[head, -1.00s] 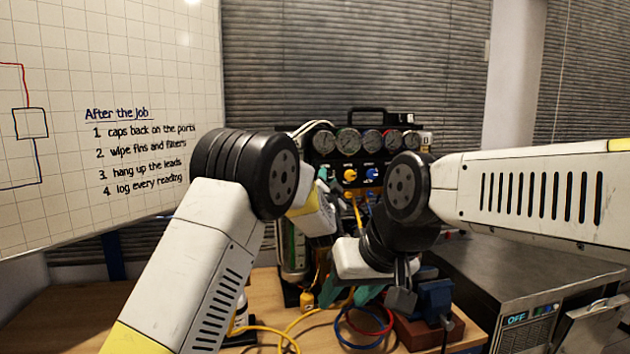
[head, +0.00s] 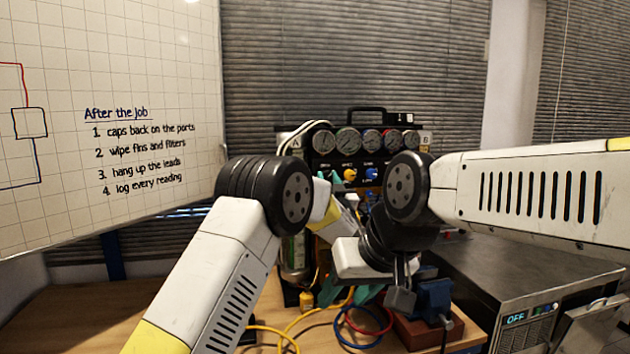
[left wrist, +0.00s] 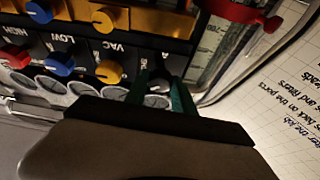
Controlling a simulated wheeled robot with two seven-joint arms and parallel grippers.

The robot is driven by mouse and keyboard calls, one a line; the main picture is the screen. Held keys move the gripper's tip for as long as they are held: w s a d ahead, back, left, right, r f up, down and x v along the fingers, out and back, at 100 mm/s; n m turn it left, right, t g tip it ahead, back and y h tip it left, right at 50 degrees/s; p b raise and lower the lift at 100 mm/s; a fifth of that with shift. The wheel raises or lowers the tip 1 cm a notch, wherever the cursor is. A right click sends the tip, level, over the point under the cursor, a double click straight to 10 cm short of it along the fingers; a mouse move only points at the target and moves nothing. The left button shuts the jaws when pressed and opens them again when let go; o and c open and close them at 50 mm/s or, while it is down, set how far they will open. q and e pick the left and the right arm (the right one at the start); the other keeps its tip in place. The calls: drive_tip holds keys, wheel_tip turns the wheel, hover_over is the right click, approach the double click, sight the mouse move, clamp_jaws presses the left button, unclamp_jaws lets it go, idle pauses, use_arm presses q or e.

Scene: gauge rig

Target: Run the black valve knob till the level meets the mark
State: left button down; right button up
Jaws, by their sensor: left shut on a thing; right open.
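The black valve knob (left wrist: 158,76) is on the rig's panel in the left wrist view, dark and partly hidden between the green fingers of my left gripper (left wrist: 161,86), which is shut on it. In the head view my left gripper (head: 335,181) is at the panel, mostly hidden behind my own left arm. A clear upright tube (left wrist: 217,42) with a red band (left wrist: 243,12) stands beside the knob; I cannot make out a level in it. My right gripper (head: 352,294) is open and empty, low in front of the rig.
The gauge rig (head: 367,140) has a row of gauges on top and yellow and blue knobs (left wrist: 108,71) on its panel. Red, blue and yellow hoses (head: 365,335) lie on the bench near a blue vise (head: 435,297). A grey unit (head: 520,275) stands right.

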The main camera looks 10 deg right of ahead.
use_arm(q)
drive_tip(key=n+y, duration=0.2)
drive_tip(key=n, duration=0.2)
drive_tip(key=n+g+y, duration=0.1)
drive_tip(key=n+y, duration=0.1)
drive_tip(key=n, duration=0.2)
drive_tip(key=shift+d, duration=0.15)
drive_tip(key=shift+n+g+y, duration=0.35)
drive_tip(key=shift+n+y, duration=0.2)
drive_tip(key=shift+n, duration=0.8)
drive_tip(key=shift+n+g+y, duration=0.35)
drive_tip(key=shift+n+y, duration=0.2)
drive_tip(key=shift+n, duration=1.1)
drive_tip(key=c, duration=1.1)
unclamp_jaws()
drive_tip(key=shift+o, duration=0.2)
drive_tip(key=v, duration=0.8)
drive_tip(key=shift+r, duration=0.1)
